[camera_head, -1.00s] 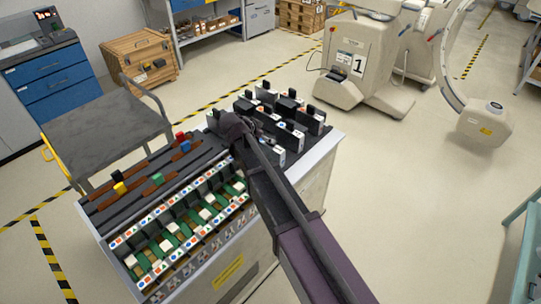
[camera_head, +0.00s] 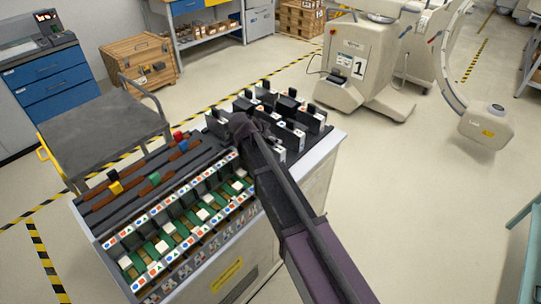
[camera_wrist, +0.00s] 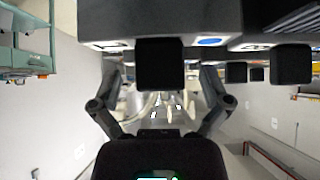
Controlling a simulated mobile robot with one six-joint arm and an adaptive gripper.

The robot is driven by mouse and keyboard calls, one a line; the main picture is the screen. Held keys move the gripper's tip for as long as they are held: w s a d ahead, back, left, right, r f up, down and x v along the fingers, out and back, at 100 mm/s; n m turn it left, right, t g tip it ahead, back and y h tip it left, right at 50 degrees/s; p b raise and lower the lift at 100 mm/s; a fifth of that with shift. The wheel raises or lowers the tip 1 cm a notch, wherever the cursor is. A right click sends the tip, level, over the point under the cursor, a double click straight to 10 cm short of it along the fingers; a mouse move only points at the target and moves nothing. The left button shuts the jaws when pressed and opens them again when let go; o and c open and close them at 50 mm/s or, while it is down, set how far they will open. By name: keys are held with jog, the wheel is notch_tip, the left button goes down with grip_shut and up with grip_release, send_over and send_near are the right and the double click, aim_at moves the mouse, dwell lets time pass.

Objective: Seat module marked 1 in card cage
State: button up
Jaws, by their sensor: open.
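The card cage (camera_head: 224,228) is the slotted front part of the covered cart, with green boards, white blocks and rows of coloured symbols. Several grey-white modules with black handles (camera_head: 313,118) stand at the cart's back right. The number on each module is too small to read. My gripper (camera_head: 243,128) is over the left edge of that group, and its fingers hide what is below. In the wrist view, the open fingers stand left and right of one black handle (camera_wrist: 160,64), apart from it. The face behind this handle carries a blue round mark (camera_wrist: 210,42).
Dark rails with red, yellow and green blocks (camera_head: 154,178) lie left of the modules. A grey trolley (camera_head: 100,130) stands beside the cart. Other handles (camera_wrist: 290,65) are close to the right finger. Open floor lies to the right.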

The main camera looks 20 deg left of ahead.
dwell(0.3)
grip_shut()
jog(key=shift+r, duration=0.2)
notch_tip(320, 180, up, 10)
jog(key=p, duration=1)
jog(key=shift+f, duration=0.2)
jog(key=shift+d, duration=0.1)
dwell(0.6)
